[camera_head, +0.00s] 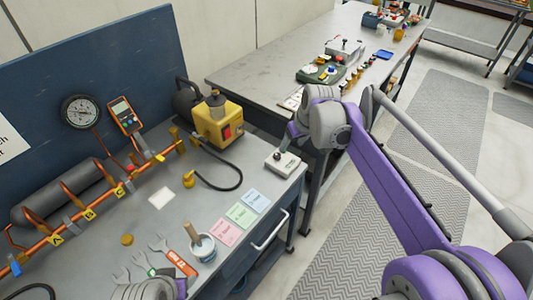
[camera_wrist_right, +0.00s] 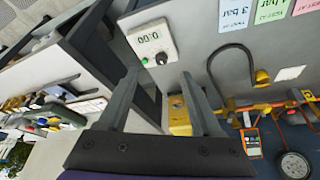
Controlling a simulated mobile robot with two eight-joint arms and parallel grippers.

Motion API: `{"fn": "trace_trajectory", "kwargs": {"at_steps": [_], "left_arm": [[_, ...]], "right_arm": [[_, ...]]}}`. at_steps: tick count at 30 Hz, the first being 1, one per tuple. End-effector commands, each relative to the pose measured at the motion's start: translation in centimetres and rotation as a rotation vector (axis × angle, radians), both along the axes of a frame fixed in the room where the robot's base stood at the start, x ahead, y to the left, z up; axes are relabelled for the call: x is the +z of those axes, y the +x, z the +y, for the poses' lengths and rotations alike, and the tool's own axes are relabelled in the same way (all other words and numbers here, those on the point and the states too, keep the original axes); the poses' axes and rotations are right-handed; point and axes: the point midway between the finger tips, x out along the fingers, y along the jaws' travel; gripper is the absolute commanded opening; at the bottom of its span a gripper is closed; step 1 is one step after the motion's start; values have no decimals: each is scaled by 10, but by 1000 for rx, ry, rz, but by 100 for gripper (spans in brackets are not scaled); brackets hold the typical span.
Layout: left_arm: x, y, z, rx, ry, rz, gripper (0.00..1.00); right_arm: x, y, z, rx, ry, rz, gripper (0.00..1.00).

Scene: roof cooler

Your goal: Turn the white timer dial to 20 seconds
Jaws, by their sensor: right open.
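The white timer (camera_head: 283,162) is a small box on the right edge of the grey workbench, with a dark knob on top. My right gripper (camera_head: 291,142) is just above and beyond the timer in the head view. In the right wrist view the right gripper (camera_wrist_right: 160,80) is open and empty, its fingertips apart from the dial. My left gripper is not in view; a grey part of mine shows at the bottom edge.
A yellow pump (camera_head: 218,122) stands behind the timer, with a black hose (camera_head: 222,187) on the bench. A second table (camera_head: 290,42) with several objects stands behind.

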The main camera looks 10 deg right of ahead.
Motion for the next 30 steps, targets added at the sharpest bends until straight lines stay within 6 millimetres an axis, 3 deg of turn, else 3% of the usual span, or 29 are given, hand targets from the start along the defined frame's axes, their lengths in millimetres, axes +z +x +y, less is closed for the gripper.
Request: {"fn": "trace_trajectory", "kwargs": {"at_steps": [3,10,21,30], "left_arm": [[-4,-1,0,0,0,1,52],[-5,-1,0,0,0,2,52],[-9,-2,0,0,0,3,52],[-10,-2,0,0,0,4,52]], "right_arm": [[-7,19,3,23,0,3,66],[-21,30,5,33,1,4,66],[-84,53,15,33,0,3,66],[-108,63,19,32,1,3,66]]}}
